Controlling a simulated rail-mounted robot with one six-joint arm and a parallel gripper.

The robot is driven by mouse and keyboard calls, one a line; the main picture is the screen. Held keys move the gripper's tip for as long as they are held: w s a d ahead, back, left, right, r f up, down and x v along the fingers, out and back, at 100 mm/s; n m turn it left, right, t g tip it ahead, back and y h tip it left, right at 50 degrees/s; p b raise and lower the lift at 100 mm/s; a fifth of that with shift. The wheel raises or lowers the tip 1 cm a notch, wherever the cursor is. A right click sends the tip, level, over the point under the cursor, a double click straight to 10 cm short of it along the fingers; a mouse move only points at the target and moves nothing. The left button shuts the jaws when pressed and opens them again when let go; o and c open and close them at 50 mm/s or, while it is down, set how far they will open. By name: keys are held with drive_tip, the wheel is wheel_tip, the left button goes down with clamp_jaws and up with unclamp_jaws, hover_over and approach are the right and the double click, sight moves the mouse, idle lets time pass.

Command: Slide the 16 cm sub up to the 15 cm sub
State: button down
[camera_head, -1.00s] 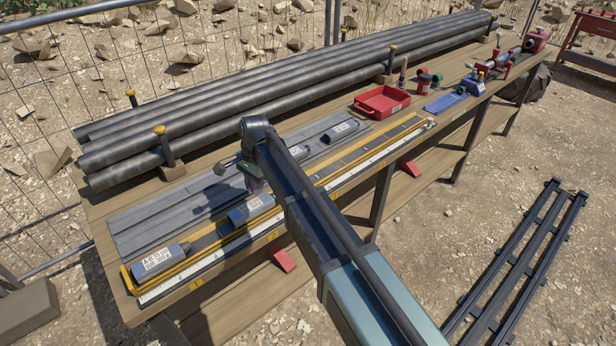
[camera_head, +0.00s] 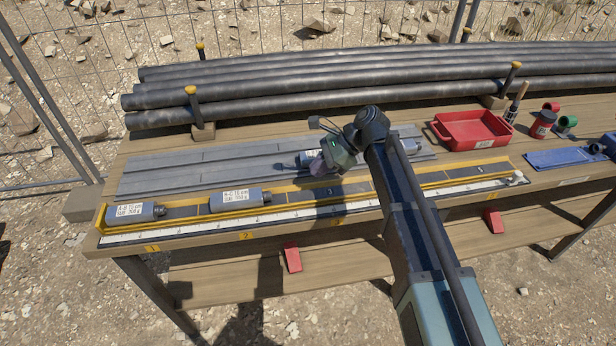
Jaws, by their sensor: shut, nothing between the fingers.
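The 15 cm sub (camera_head: 136,212), a grey cylinder with a white label, lies at the left end of the yellow-edged trough. The 16 cm sub (camera_head: 240,199) lies in the same trough to its right, with a clear gap between them. Both lie lengthwise along the trough. My gripper (camera_head: 319,168) is to the right of the 16 cm sub and apart from it, over the grey slotted board behind the trough. It is shut and empty. Its fingertips are small and dark here. Another grey sub (camera_head: 304,158) shows partly behind it.
The grey slotted board (camera_head: 190,176) lies behind the trough (camera_head: 430,181), with long dark pipes (camera_head: 300,97) behind that. A white scale strip (camera_head: 215,226) runs along the front. A red tray (camera_head: 472,130) and a blue mat (camera_head: 563,159) are at right.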

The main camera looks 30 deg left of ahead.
sight(272, 200)
drive_tip(key=b+x, duration=0.6)
drive_tip(key=x, duration=0.3)
drive_tip(key=shift+f, duration=0.4)
drive_tip(key=shift+s+a+r+p, duration=0.25)
drive_tip(key=shift+s+a, duration=0.15)
drive_tip(key=shift+a, duration=0.1)
drive_tip(key=shift+s+a+r+p, duration=0.1)
drive_tip(key=shift+s+a+r, duration=0.15)
drive_tip(key=shift+s+a, duration=0.4)
drive_tip(key=shift+a, duration=0.25)
